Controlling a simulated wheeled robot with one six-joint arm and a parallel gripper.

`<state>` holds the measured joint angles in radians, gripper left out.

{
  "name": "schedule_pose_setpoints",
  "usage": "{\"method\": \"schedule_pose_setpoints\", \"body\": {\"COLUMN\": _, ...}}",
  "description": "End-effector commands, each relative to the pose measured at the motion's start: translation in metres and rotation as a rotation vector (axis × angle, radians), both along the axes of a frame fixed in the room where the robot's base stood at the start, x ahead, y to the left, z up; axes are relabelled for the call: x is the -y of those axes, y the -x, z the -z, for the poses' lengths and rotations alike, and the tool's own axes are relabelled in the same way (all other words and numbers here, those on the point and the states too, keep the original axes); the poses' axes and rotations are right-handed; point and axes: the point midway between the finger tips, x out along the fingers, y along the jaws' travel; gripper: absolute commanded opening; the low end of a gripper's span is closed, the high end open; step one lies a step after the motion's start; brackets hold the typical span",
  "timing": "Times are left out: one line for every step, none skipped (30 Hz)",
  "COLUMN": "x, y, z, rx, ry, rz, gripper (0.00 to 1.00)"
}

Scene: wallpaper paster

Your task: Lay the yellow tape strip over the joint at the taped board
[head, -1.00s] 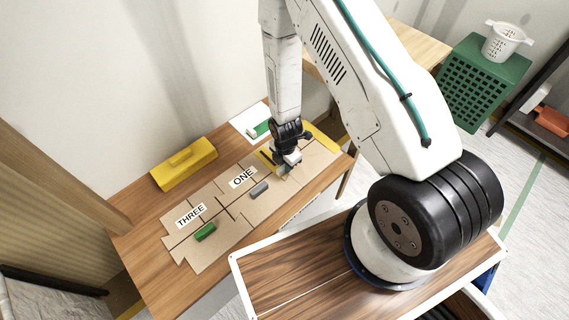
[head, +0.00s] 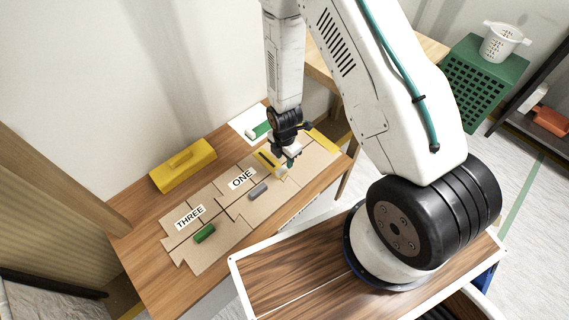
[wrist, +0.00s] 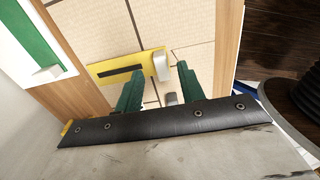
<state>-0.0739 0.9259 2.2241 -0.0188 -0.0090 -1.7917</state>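The yellow tape strip (head: 267,160), with a black bar on it, lies on the cardboard boards beyond the ONE label. It also shows in the wrist view (wrist: 104,70), crossing a seam between boards. A pale block (wrist: 161,66) stands at its right end. My gripper (head: 289,163) is above the boards, just right of the strip. In the wrist view its two green fingers (wrist: 158,86) are spread with a gap between them, nothing clearly held. The fingers seem apart from the strip and pale block. Which board is the taped board I cannot tell.
A yellow toolbox-like block (head: 183,166) stands at the table's back left. A grey block (head: 258,191) and a green block (head: 204,233) lie on the boards. Another yellow strip (head: 323,140) is at the right end. A green-and-white item (head: 258,130) lies behind.

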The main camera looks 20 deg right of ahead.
Motion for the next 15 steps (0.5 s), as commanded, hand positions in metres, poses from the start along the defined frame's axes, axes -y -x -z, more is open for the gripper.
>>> {"method": "schedule_pose_setpoints", "body": {"x": 0.0, "y": -0.001, "z": -0.012, "rx": 0.004, "ry": 0.0, "rz": 0.0, "gripper": 0.39}}
{"method": "schedule_pose_setpoints", "body": {"x": 0.0, "y": -0.001, "z": -0.018, "rx": 0.004, "ry": 0.001, "rz": 0.0, "gripper": 0.39}}
{"method": "schedule_pose_setpoints", "body": {"x": 0.0, "y": -0.001, "z": -0.026, "rx": 0.004, "ry": 0.0, "rz": 0.0, "gripper": 0.39}}
{"method": "schedule_pose_setpoints", "body": {"x": 0.0, "y": -0.001, "z": -0.032, "rx": 0.004, "ry": 0.001, "rz": 0.0, "gripper": 0.39}}
{"method": "schedule_pose_setpoints", "body": {"x": 0.0, "y": -0.001, "z": -0.037, "rx": 0.003, "ry": 0.0, "rz": 0.0, "gripper": 0.39}}
{"method": "schedule_pose_setpoints", "body": {"x": 0.0, "y": -0.001, "z": -0.043, "rx": 0.003, "ry": 0.0, "rz": -0.001, "gripper": 0.39}}
{"method": "schedule_pose_setpoints", "body": {"x": 0.0, "y": -0.001, "z": -0.047, "rx": 0.003, "ry": 0.0, "rz": -0.001, "gripper": 0.39}}
{"method": "schedule_pose_setpoints", "body": {"x": 0.0, "y": -0.001, "z": -0.052, "rx": 0.003, "ry": 0.0, "rz": -0.001, "gripper": 0.39}}
{"method": "schedule_pose_setpoints", "body": {"x": 0.0, "y": 0.0, "z": -0.056, "rx": 0.001, "ry": 0.001, "rz": -0.001, "gripper": 0.39}}
{"method": "schedule_pose_setpoints", "body": {"x": 0.0, "y": 0.0, "z": -0.059, "rx": 0.001, "ry": 0.001, "rz": -0.001, "gripper": 0.39}}
{"method": "schedule_pose_setpoints", "body": {"x": 0.0, "y": 0.0, "z": -0.062, "rx": 0.002, "ry": 0.0, "rz": -0.001, "gripper": 0.39}}
{"method": "schedule_pose_setpoints", "body": {"x": 0.0, "y": 0.0, "z": -0.064, "rx": 0.002, "ry": 0.0, "rz": -0.001, "gripper": 0.39}}
{"method": "schedule_pose_setpoints", "body": {"x": 0.0, "y": 0.0, "z": -0.066, "rx": 0.001, "ry": 0.001, "rz": -0.001, "gripper": 0.39}}
{"method": "schedule_pose_setpoints", "body": {"x": 0.0, "y": 0.0, "z": -0.067, "rx": 0.001, "ry": 0.001, "rz": -0.001, "gripper": 0.39}}
{"method": "schedule_pose_setpoints", "body": {"x": 0.0, "y": 0.0, "z": -0.068, "rx": 0.0, "ry": 0.0, "rz": -0.001, "gripper": 0.39}}
